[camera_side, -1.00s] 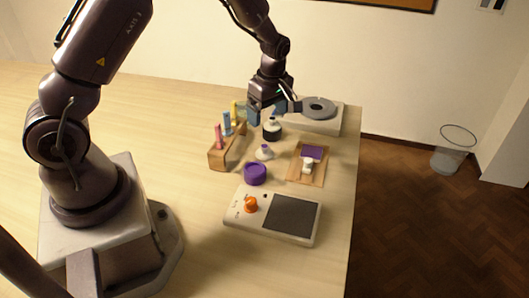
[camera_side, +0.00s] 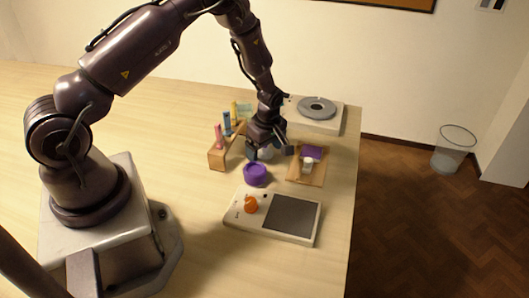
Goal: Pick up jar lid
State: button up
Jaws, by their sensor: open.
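A pale, low lid-like piece (camera_side: 265,154), which I take to be the jar lid, sits on the table behind the purple round jar (camera_side: 256,175). It is mostly hidden by my gripper, and only a pale part shows between the fingers. My gripper (camera_side: 270,152) is open and points down over it, one finger at its left and one to its right. I cannot tell whether a finger touches it. The purple jar stands just in front of the left finger.
A wooden block (camera_side: 217,158) with several coloured sticks stands left. A wooden board (camera_side: 305,178) with a purple block and a white piece lies right. A device with an orange knob (camera_side: 251,205) is in front. A pale unit with a grey disc (camera_side: 317,108) stands behind.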

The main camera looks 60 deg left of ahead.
jog(key=c, duration=1)
